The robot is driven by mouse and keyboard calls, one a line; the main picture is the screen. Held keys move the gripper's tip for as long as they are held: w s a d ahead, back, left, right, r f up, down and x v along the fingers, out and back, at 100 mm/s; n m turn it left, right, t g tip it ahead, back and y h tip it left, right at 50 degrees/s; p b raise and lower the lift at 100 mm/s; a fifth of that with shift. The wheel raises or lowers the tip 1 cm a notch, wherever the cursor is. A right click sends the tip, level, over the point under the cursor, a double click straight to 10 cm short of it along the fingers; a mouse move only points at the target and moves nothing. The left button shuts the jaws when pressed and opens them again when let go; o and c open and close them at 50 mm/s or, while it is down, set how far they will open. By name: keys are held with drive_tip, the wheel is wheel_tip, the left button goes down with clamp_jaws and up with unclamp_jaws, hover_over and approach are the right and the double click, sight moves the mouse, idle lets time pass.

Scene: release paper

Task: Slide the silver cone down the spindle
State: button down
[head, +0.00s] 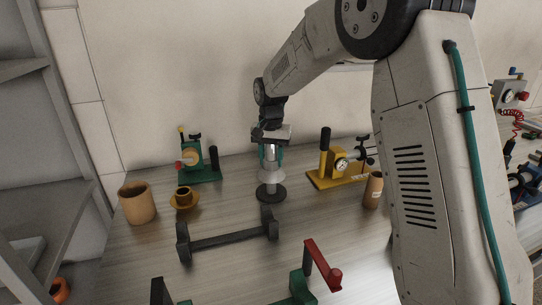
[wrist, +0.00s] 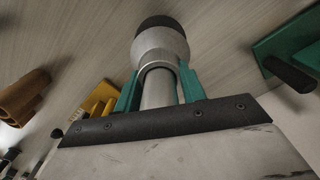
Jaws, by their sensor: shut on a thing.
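The silver cone (head: 271,175) is on the upright spindle, whose dark round base (head: 270,194) stands on the table. Its wide part faces down, just above the base; a small gap seems to show in the head view. My gripper (head: 270,157) is above, pointing down, with its teal fingers shut on the cone's narrow upper part. In the wrist view the cone (wrist: 160,46) lies beyond the fingers (wrist: 160,74), with the dark base (wrist: 160,22) behind it. The spindle's shaft is mostly hidden inside the cone.
A green fixture (head: 200,165) and brown cups (head: 137,203) stand left of the spindle. A yellow gauge stand (head: 338,170) and a brown cylinder (head: 373,190) stand right. A dark bar stand (head: 228,238) is in front. The wall is behind.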

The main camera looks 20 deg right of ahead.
drive_tip(key=shift+f, duration=0.1)
drive_tip(key=c, duration=0.7)
unclamp_jaws()
drive_tip(key=shift+f, duration=0.1)
drive_tip(key=shift+c, duration=0.2)
wheel_tip(320, 180, up, 8)
drive_tip(key=shift+r, duration=0.1)
drive_tip(key=s+d+r+n, duration=0.1)
drive_tip(key=s+n, duration=0.2)
drive_tip(key=s, duration=1.8)
drive_tip(key=s+d+r+n+t, duration=0.1)
drive_tip(key=s+d+n, duration=0.1)
drive_tip(key=s, duration=1.9)
drive_tip(key=shift+r+n, duration=0.35)
drive_tip(key=shift+n, duration=0.15)
